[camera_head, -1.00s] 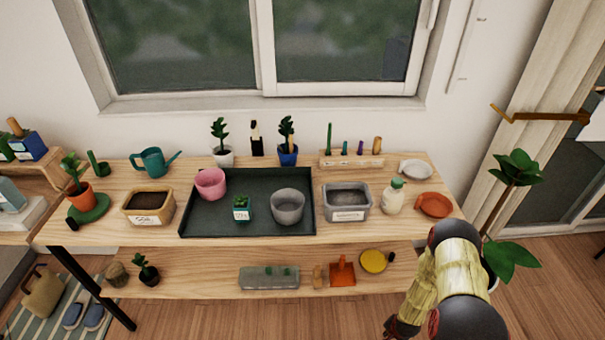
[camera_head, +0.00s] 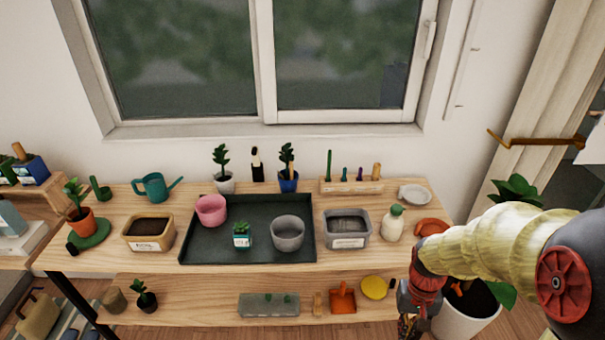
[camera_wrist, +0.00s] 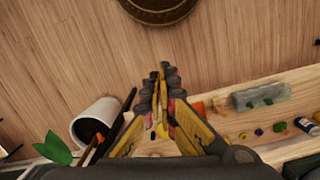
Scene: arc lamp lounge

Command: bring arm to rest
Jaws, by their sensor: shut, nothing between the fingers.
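My arm reaches in from the right of the head view, in front of the table's right end. My gripper (camera_head: 408,325) points down beside the lower shelf's right end, partly cut off by the picture's bottom edge. In the wrist view my gripper (camera_wrist: 160,75) shows its fingertips together, with nothing between them. It hangs over the wood floor (camera_wrist: 230,50), apart from the shelf and the white plant pot.
A white pot (camera_head: 466,315) with a plant stands close to my gripper, partly hidden by my arm. The table (camera_head: 100,260) holds a dark tray (camera_head: 270,190), pots and a white bottle (camera_head: 393,224). The lower shelf (camera_head: 200,300) holds small tools. A round brown object (camera_wrist: 158,8) is on the floor.

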